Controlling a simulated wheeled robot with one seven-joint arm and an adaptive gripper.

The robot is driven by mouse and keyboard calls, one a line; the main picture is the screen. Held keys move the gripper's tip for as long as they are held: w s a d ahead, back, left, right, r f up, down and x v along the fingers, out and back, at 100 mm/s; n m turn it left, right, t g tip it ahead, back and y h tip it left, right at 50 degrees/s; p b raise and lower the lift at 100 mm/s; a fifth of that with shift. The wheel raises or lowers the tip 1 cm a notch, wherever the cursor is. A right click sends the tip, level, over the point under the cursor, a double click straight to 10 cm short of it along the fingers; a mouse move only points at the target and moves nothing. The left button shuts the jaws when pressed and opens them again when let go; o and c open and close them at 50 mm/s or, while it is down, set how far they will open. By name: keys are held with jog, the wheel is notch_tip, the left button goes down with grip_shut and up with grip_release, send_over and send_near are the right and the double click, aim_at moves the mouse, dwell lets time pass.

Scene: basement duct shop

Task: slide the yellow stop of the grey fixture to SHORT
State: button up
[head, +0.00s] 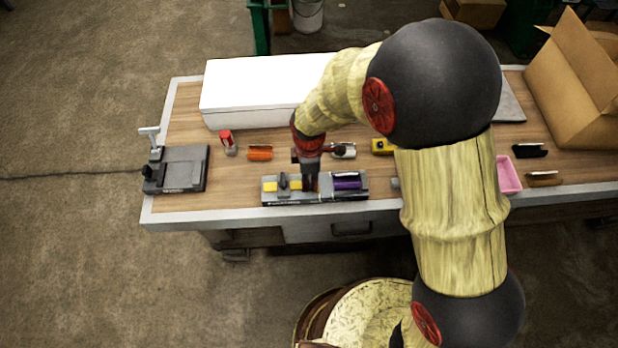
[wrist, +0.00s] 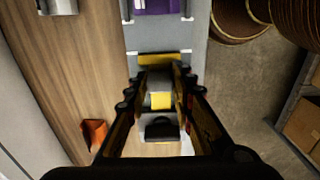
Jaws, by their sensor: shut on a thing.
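The grey fixture (head: 328,197) lies along the front edge of the bench, with a purple piece (head: 347,182) in its right part. Yellow patches (head: 270,185) and a dark upright knob show at its left. My gripper (head: 311,186) points down onto the fixture, just left of the purple piece. In the wrist view, my gripper (wrist: 161,76) is shut on the yellow stop (wrist: 160,59), whose yellow bar shows at the fingertips. A second yellow patch (wrist: 161,100) and the black knob (wrist: 161,128) lie between the fingers' bases. The fingers hide part of the stop, and no SHORT marking is readable.
A white box (head: 255,95) stands behind the fixture. A dark grey device (head: 183,168) is at the left end. An orange piece (head: 260,152), a red-and-white item (head: 228,143) and a yellow block (head: 381,146) lie behind. A pink tray (head: 508,175) and an open carton (head: 580,85) are right.

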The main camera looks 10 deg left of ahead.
grip_shut()
jog(key=d, duration=0.2)
jog(key=w+d, duration=0.1)
jog(key=d, duration=0.1)
jog(key=shift+d+p, duration=0.1)
jog(key=shift+p, duration=0.2)
jog(key=o, duration=0.7)
grip_release()
jog(key=shift+w+d, duration=0.1)
jog(key=shift+o, duration=0.7)
